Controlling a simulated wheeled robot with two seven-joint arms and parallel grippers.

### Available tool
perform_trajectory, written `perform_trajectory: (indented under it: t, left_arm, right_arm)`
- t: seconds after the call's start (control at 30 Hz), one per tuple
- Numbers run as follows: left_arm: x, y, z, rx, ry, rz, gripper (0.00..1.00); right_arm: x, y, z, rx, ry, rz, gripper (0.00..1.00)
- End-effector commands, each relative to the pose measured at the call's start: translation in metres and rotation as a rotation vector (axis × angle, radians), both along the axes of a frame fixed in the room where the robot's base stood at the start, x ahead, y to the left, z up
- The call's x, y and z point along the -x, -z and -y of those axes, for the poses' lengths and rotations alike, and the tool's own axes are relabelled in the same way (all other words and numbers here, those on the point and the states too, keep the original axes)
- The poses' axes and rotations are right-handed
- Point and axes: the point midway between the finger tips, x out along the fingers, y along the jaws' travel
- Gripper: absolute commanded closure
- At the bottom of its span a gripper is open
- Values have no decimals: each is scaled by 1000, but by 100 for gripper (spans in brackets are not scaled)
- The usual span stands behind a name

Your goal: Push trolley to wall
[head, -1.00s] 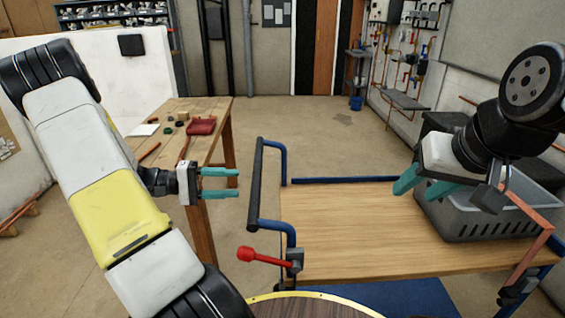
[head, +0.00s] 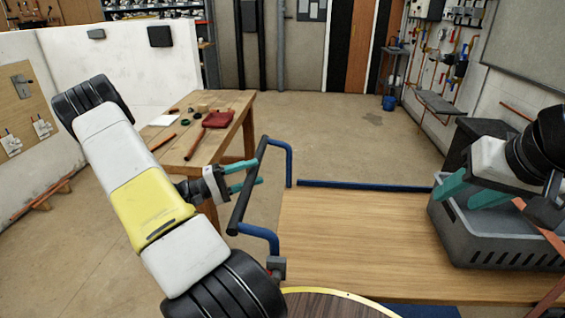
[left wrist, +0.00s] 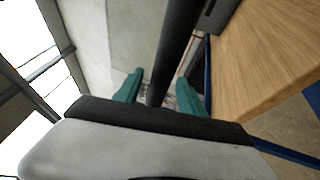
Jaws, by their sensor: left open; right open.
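The trolley has a wooden deck (head: 350,240) and a blue tubular frame with a black handle grip (head: 241,205) at its left end. My left gripper (head: 259,172) is open at this grip, with its teal fingers reaching across it. In the left wrist view the black grip (left wrist: 176,50) runs between the two open fingers (left wrist: 160,77); I cannot tell if they touch it. My right gripper (head: 468,190) is open above the grey crate (head: 505,247) on the right of the deck.
A white partition (head: 120,75) is further left. Open concrete floor (head: 330,130) lies beyond the trolley. A piped wall (head: 500,70) runs along the right, with a blue bucket (head: 389,103) at the back.

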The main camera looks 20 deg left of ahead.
Motion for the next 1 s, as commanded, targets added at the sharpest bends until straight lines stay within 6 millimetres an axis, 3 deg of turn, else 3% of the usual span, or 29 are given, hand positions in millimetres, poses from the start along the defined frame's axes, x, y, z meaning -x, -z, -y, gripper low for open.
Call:
perform_trajectory:
  t: [0.23,0.57,0.6,0.83,1.0]
  left_arm:
    - [-19,-6,26,1,1,-1,53]
    - [-22,-7,31,0,0,-1,53]
    - [-22,-7,31,0,0,-1,55]
    - [-22,-7,30,0,0,-1,100]
    - [-22,-7,30,0,0,-1,100]
  right_arm:
    - [0,0,0,0,0,0,55]
    - [0,0,0,0,0,0,55]
    - [0,0,0,0,0,0,55]
    - [0,0,0,0,0,0,55]
    - [0,0,0,0,0,0,55]
